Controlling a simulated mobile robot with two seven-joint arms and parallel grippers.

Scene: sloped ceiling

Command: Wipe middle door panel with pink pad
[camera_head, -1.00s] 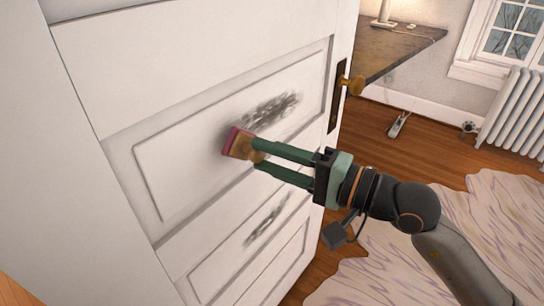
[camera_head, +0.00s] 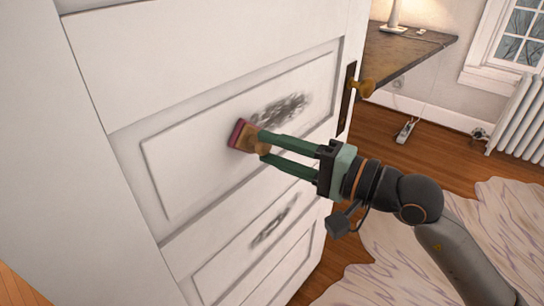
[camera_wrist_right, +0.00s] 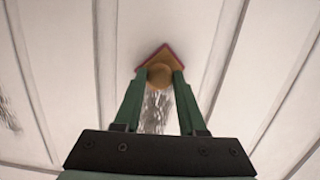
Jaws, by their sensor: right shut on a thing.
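The white door carries a middle panel (camera_head: 190,160) with a dark grey smudge (camera_head: 280,110) on its right half. My right gripper (camera_head: 262,146) is shut on the wooden handle of the pink pad (camera_head: 238,134). The pad's pink face is turned to the middle panel, left of the smudge, and looks to be at or very near the surface; I cannot tell if it touches. In the right wrist view the pad (camera_wrist_right: 160,60) sits between the green fingers, with streaky smudge (camera_wrist_right: 155,112) behind them. My left gripper is not in view.
A lower panel has another dark smudge (camera_head: 275,220). A brass knob (camera_head: 364,87) sticks out at the door's right edge. A dark desk (camera_head: 405,52), a power strip (camera_head: 405,131), a radiator (camera_head: 520,118) and a pale rug (camera_head: 480,220) lie beyond.

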